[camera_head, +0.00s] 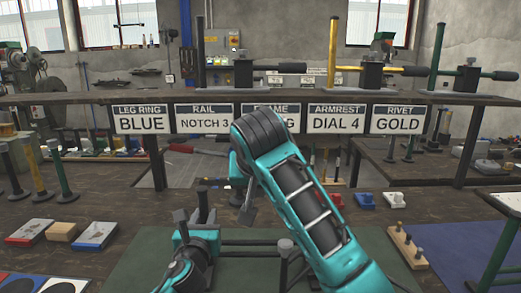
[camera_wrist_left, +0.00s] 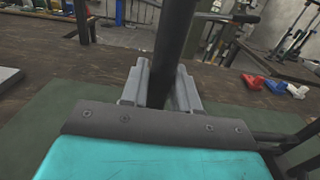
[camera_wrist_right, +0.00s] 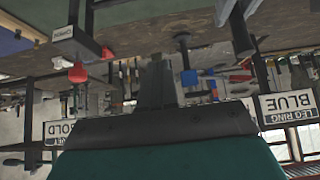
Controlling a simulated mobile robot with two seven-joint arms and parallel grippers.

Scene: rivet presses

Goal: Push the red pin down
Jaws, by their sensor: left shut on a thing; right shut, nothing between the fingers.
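A red-topped piece (camera_wrist_right: 77,72), possibly the red pin, shows in the upside-down right wrist view, beside a dark labelled block (camera_wrist_right: 77,45). I cannot make out a red pin in the head view; my right arm covers the middle. My right gripper (camera_head: 247,210) is shut and empty, pointing down above the work mat; its closed fingers (camera_wrist_right: 157,85) also show in the right wrist view, apart from the red piece. My left gripper (camera_head: 182,238) is low at the mat, shut on a dark upright bar (camera_wrist_left: 175,45), which stands between its fingers in the left wrist view.
A dark frame bar (camera_head: 255,242) lies across the green mat (camera_head: 140,262). A blue piece (camera_head: 365,199) and a white piece (camera_head: 395,200) sit at the right. A wooden peg block (camera_head: 408,245) is nearer. A signed rack (camera_head: 75,98) spans the back.

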